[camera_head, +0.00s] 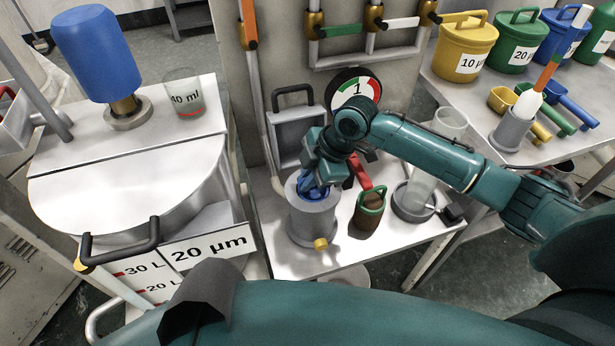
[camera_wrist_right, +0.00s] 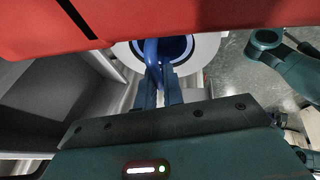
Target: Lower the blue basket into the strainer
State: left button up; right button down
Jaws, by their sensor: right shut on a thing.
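The blue basket (camera_head: 312,190) is at the mouth of a grey cylindrical pot with a yellow knob, which looks like the strainer (camera_head: 313,225). My right gripper (camera_head: 319,178) is above the pot, shut on the basket's blue handle. In the right wrist view, the fingers (camera_wrist_right: 160,92) close on the handle, and the blue basket (camera_wrist_right: 176,47) shows inside the pale round rim (camera_wrist_right: 206,48). The gripper hides part of the basket, so its exact depth cannot be told. My left gripper is not in view.
A clear cylinder (camera_head: 421,190) stands farther right. A grey open box (camera_head: 297,135) and a round dial (camera_head: 354,88) are behind. A large drum (camera_head: 130,195) is left.

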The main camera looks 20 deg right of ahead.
jog(key=shift+f, duration=0.1)
jog(key=c, duration=1.5)
grip_release()
jog(key=p+v, duration=0.1)
jog(key=v, duration=1.1)
jog(key=a+f+m, duration=0.1)
jog(key=a+f, duration=0.1)
jog(key=s+a+f+m+t+y, duration=0.1)
jog(key=a+f, duration=0.1)
jog(key=s+a+f+y, duration=0.1)
jog(key=a+f, duration=0.1)
jog(key=shift+s+a+f+m+t, duration=0.2)
jog(key=shift+a+m+t, duration=0.1)
jog(key=shift+m, duration=0.1)
jog(key=s+a+f+m+t+y, duration=0.1)
jog(key=s+a+f+m+t, duration=0.2)
jog(key=s+f+m+t, duration=0.4)
jog(key=s+d+m+h, duration=0.1)
jog(key=s+m, duration=0.1)
jog(key=s+d+m+h, duration=0.1)
jog(key=d+m, duration=0.1)
jog(key=s+d+m+t+h, duration=0.1)
jog(key=s+m, duration=0.1)
jog(key=shift+s+d+m, duration=0.3)
jog(key=shift+s, duration=0.1)
